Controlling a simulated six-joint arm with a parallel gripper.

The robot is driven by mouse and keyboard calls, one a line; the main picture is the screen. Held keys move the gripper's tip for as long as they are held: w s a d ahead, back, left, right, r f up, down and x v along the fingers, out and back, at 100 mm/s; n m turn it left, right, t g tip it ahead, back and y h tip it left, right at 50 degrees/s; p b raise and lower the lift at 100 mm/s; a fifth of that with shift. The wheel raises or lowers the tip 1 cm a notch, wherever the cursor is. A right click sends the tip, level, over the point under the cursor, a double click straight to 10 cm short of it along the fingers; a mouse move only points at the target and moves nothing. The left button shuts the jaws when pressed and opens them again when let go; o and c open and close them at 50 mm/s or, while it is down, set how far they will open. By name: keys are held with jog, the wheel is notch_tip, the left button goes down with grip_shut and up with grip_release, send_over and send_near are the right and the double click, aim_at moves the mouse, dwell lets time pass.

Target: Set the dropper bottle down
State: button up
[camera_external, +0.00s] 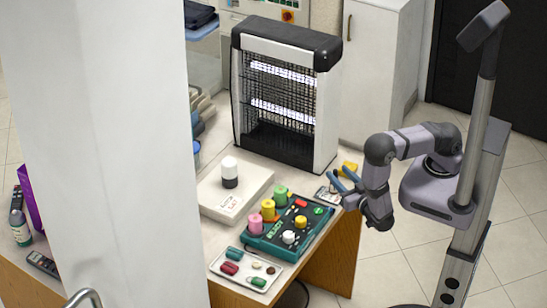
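My gripper (343,180), with blue fingers, is at the right edge of the counter, left of my arm's wrist. The two fingers look apart, and I see nothing clearly held between them. A small bottle (20,228) with a dark top and greenish body stands at the far left of the counter; it may be the dropper bottle, but it is too small to be sure. It is far from my gripper, across the white pillar. A white-topped, dark-bottomed container (230,172) stands upright on a pale flat device (234,192).
A tall insect-killer lamp (285,95) stands behind my gripper. A green button panel (288,231) with spools and a white tray (246,271) fill the counter front. A yellow block (349,168) and small flat item (327,196) lie near my gripper. A white pillar (105,140) blocks the left.

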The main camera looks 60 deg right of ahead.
dwell(0.4)
jog(key=n+t+y+p, duration=0.1)
jog(key=p, duration=0.1)
jog(key=d+f+n+t+y+p, duration=0.1)
jog(key=n+y+p, duration=0.1)
jog(key=p, duration=0.1)
jog(key=n+y+p, duration=0.2)
jog(key=p, duration=0.1)
jog(key=shift+w+d+f+t, duration=0.15)
jog(key=shift+d+t, duration=0.05)
jog(key=shift+t, duration=0.2)
jog(key=shift+s+d+f+m+y, duration=0.2)
jog(key=shift+f+y, duration=0.15)
jog(key=shift+f, duration=0.25)
jog(key=shift+s+d+f+m+y, duration=0.1)
jog(key=shift+s+f+y, duration=0.1)
jog(key=shift+f+y, duration=0.25)
jog(key=shift+f, duration=0.1)
jog(key=shift+w, duration=0.1)
jog(key=shift+w+d+b, duration=0.15)
jog(key=shift+w+b, duration=0.2)
jog(key=shift+w, duration=0.6)
jog(key=shift+w, duration=0.1)
